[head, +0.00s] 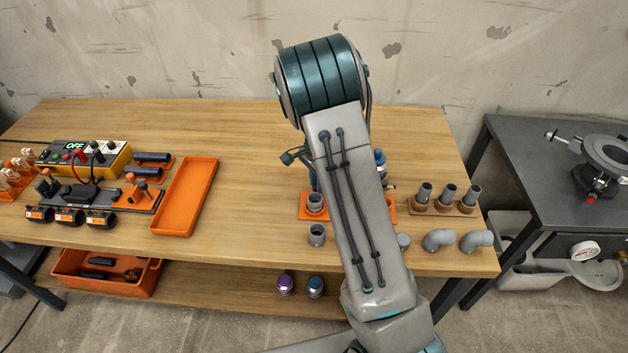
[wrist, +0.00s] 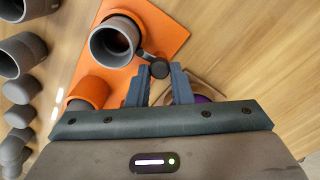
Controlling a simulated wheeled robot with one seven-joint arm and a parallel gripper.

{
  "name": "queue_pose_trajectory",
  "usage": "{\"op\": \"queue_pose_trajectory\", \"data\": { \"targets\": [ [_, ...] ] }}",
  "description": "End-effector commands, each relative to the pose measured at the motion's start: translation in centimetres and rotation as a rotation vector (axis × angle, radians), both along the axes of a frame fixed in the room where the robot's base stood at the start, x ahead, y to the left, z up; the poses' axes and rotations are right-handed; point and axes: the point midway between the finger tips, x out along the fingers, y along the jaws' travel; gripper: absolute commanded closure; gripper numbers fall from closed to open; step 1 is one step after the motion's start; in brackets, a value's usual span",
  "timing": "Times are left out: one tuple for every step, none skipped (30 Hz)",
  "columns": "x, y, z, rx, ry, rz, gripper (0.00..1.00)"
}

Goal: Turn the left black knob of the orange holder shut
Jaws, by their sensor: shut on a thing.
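The orange holder (head: 304,213) lies on the wooden bench, partly hidden behind my arm in the head view. In the wrist view its orange plate (wrist: 165,30) carries a grey pipe socket (wrist: 112,42) and an orange round part (wrist: 90,92). A black knob (wrist: 159,69) sticks out beside the socket. My gripper (wrist: 158,78) has its two blue fingers on either side of this knob and is shut on it. The head view hides the knob and my fingertips, and I cannot tell there how far the knob is turned.
Grey pipe pieces (head: 447,194) stand in a brown rack to the right, with grey elbows (head: 438,240) near the front edge. A loose grey fitting (head: 317,235) stands before the holder. An empty orange tray (head: 186,196) lies to the left. Bare bench lies between.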

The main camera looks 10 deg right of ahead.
Motion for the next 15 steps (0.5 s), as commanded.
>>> {"op": "queue_pose_trajectory", "data": {
  "targets": [
    [0.46,0.72,0.32,0.007,-0.013,-0.003,1.00],
    [0.47,0.75,0.33,0.008,-0.014,-0.009,1.00],
    [0.48,0.77,0.33,0.008,-0.014,-0.015,1.00],
    [0.49,0.80,0.34,0.008,-0.015,-0.018,1.00],
    [0.50,0.82,0.34,0.008,-0.015,-0.021,1.00],
    [0.51,0.85,0.35,0.008,-0.015,-0.024,1.00],
    [0.52,0.86,0.35,0.008,-0.015,-0.025,1.00],
    [0.52,0.89,0.35,0.008,-0.016,-0.026,1.00],
    [0.52,0.90,0.35,0.008,-0.016,-0.026,1.00],
    [0.53,0.92,0.35,0.008,-0.016,-0.026,1.00],
    [0.52,0.93,0.35,0.008,-0.016,-0.026,1.00],
    [0.52,0.95,0.35,0.008,-0.016,-0.026,1.00],
    [0.53,0.97,0.36,0.008,-0.016,-0.026,1.00],
    [0.54,0.97,0.36,0.008,-0.016,-0.025,1.00],
    [0.54,0.98,0.36,0.009,-0.017,-0.025,1.00]
  ]
}}
